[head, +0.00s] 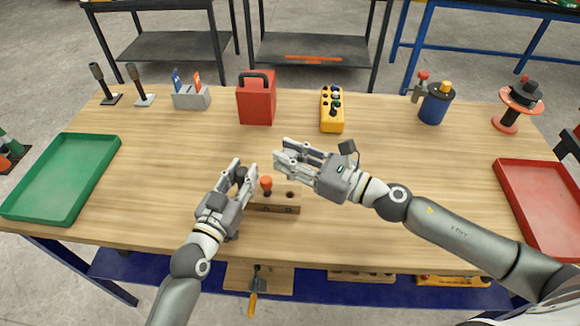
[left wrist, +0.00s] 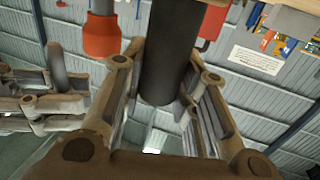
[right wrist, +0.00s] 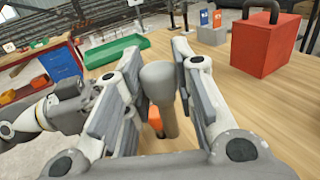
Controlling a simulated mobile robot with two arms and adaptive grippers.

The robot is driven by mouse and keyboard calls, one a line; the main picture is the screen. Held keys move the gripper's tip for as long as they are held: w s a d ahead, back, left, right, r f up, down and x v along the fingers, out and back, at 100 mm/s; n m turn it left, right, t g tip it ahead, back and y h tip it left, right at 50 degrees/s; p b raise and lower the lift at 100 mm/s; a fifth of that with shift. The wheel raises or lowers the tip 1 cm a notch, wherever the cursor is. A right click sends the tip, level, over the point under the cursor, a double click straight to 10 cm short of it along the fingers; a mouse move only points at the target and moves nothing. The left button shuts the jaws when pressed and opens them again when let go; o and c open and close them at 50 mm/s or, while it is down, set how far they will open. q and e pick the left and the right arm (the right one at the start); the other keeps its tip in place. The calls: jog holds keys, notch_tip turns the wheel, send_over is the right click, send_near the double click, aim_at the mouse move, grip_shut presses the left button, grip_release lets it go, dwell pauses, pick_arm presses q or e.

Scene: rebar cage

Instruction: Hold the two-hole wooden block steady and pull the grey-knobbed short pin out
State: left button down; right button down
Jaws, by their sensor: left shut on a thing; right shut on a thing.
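The wooden block (head: 275,209) lies near the table's front edge. An orange-knobbed pin (head: 266,184) stands in it, and an open dark hole (head: 290,194) shows to its right. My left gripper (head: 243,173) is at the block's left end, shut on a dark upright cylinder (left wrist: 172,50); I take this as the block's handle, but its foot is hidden. My right gripper (head: 283,153) is above and behind the block, shut on the grey-knobbed pin (right wrist: 158,78). This pin also shows in the left wrist view (left wrist: 60,70). It appears clear of the block.
A green tray (head: 112,150) is at the left and a red tray (head: 510,170) at the right. A red box (head: 256,104), yellow control box (head: 332,120), blue canister (head: 433,110) and grey holder (head: 188,102) stand along the back. The middle table is mostly clear.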

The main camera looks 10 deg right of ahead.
jog(key=shift+r, duration=2.45)
pick_arm(q)
jog(key=c, duration=1.1)
grip_release()
jog(key=shift+o, duration=0.2)
jog(key=v, duration=1.2)
